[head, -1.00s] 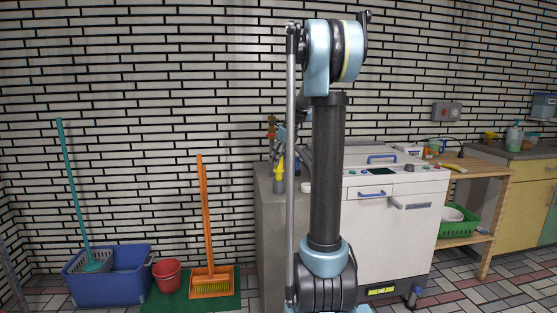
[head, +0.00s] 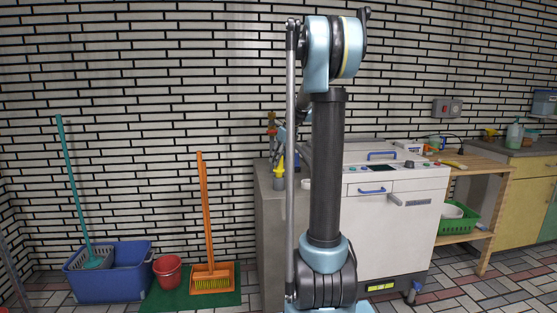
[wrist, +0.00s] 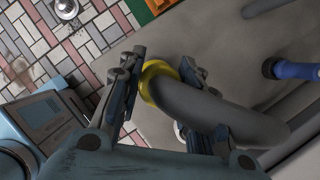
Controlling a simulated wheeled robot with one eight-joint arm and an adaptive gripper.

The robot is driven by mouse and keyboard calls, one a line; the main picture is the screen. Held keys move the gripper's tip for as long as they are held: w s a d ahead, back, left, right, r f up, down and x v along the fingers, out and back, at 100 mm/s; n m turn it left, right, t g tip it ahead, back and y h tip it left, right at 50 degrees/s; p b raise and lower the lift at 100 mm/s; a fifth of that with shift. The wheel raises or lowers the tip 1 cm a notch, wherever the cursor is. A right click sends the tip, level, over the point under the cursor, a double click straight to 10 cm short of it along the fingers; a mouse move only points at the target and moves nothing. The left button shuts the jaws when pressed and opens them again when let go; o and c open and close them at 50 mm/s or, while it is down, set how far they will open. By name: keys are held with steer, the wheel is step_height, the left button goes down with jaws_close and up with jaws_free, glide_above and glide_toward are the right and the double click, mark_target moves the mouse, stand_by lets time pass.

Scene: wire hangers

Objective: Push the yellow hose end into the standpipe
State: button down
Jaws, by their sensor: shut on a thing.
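The yellow hose end (wrist: 155,76) is a bright ring on a thick grey hose (wrist: 205,108) in the wrist view. My gripper (wrist: 168,82) is shut on it, one finger on each side. The hose curves away to the right. In the head view a small yellow part (head: 279,162) shows left of my arm, just above a grey upright pipe (head: 279,184), which looks like the standpipe. My gripper is mostly hidden behind my arm there. I cannot tell whether the yellow end sits inside the pipe or only above it.
A grey ledge (head: 268,220) stands beside the white machine (head: 400,225). A blue-ended fitting (wrist: 292,70) lies right of the hose in the wrist view. A blue tub (head: 110,280), red bucket (head: 168,270) and orange broom (head: 206,220) stand at left.

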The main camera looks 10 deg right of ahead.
steer(key=shift+f, duration=1.2)
stand_by(0.3)
steer(key=c, duration=1.1)
jaws_free()
steer(key=shift+o, duration=0.2)
steer(key=v, duration=1.1)
steer(key=shift+d+r, duration=0.15)
steer(key=shift+r, duration=0.2)
steer(key=shift+s, duration=0.2)
steer(key=s+a+f+n+h, duration=0.1)
steer(key=s+f+n, duration=0.7)
steer(key=s, duration=0.5)
steer(key=s+a+f+n+h, duration=0.1)
steer(key=s+f+n, duration=0.8)
steer(key=s, duration=0.5)
steer(key=s+a+f+n+g+h, duration=0.1)
steer(key=s+f+n, duration=0.7)
steer(key=s, duration=0.5)
steer(key=shift+s+f+n, duration=0.2)
steer(key=shift+s+n, duration=0.2)
steer(key=shift+n, duration=0.7)
